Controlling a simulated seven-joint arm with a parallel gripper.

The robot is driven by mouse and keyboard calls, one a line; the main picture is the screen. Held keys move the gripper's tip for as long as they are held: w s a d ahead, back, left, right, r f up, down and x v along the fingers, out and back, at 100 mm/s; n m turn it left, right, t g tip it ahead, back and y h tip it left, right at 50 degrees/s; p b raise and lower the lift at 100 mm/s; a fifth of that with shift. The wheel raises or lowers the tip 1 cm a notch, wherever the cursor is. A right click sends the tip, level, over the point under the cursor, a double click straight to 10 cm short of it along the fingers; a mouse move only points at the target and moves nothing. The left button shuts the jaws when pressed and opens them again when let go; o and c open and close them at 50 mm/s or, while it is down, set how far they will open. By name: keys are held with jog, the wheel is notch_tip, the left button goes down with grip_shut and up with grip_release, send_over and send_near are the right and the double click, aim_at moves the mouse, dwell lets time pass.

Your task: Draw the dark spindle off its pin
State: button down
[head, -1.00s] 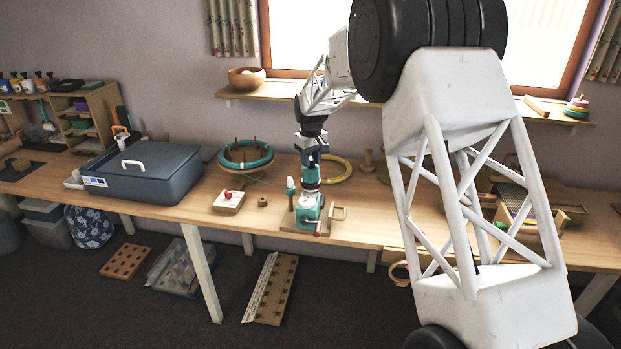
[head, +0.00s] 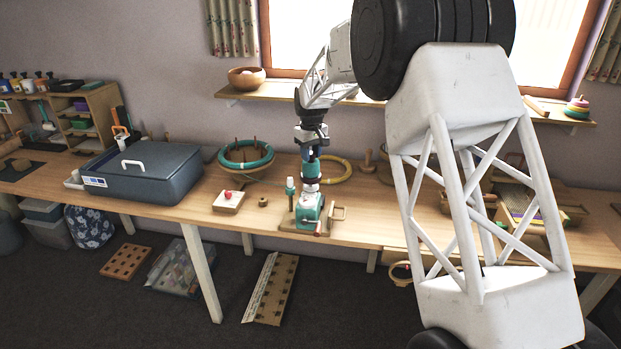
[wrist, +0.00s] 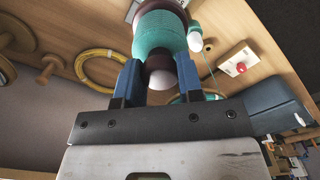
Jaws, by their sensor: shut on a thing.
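The dark spindle is a maroon piece with a pale rounded tip (wrist: 158,80) and teal thread wound around it, seen large in the wrist view. It also shows in the head view (head: 311,171), upright above a teal stand (head: 309,208) on a wooden base. My gripper (wrist: 158,82) is shut on the spindle near its pale tip, one blue finger on each side. It points straight down in the head view (head: 310,154). A pale and dark section shows between the thread and the stand. The pin is hidden, and I cannot tell whether the spindle still surrounds it.
A small post (head: 290,187) stands close left of the stand, and a wooden handle (head: 338,213) is close right. A white box with a red knob (head: 228,201), a teal-rimmed basket (head: 246,157) and a yellow ring (head: 335,170) are nearby. A blue-grey case (head: 140,172) lies further left.

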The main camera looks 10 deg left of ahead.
jog(key=shift+r, duration=0.25)
dwell(0.3)
jog(key=shift+r, duration=1.8)
jog(key=shift+d, duration=0.1)
